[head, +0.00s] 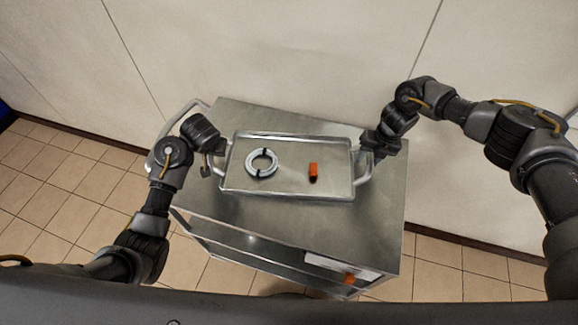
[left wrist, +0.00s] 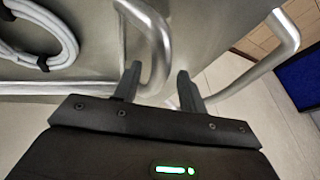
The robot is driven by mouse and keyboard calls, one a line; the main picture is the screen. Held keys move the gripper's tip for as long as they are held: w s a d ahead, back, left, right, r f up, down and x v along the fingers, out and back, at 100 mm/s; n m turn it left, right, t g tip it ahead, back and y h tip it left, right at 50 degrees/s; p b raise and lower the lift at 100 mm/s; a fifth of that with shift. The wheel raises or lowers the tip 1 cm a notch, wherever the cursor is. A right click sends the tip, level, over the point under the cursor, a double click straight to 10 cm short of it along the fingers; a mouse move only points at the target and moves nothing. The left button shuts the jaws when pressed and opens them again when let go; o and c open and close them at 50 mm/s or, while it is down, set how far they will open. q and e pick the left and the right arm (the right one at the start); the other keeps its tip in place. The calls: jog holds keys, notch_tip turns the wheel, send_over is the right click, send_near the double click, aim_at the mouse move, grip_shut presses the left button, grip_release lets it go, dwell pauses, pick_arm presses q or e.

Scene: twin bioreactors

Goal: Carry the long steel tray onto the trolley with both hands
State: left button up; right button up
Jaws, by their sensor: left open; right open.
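The long steel tray (head: 288,193) lies over the trolley's top (head: 300,228) and appears to rest on it, roughly level. It holds a pale coiled hose (head: 250,170) and a small orange item (head: 313,172). My left gripper (head: 211,166) is open at the tray's left handle. In the left wrist view, the curved handle (left wrist: 158,45) shows between the two open fingers of that gripper (left wrist: 158,88). My right gripper (head: 362,160) is open at the tray's right handle (head: 364,176); its fingers are partly hidden by the wrist.
The trolley has a push rail (head: 180,122) at its left and a lower shelf with another orange item (head: 349,279). A pale wall (head: 290,50) stands close behind. Tiled floor (head: 60,180) is free at the left. A blue object (left wrist: 300,80) shows at the wrist view's right edge.

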pick_arm(q)
jog(key=v, duration=0.8)
jog(key=shift+s, duration=0.15)
pick_arm(e)
notch_tip(320, 180, up, 12)
jog(key=d, duration=0.2)
jog(key=shift+f, duration=0.1)
dwell(0.3)
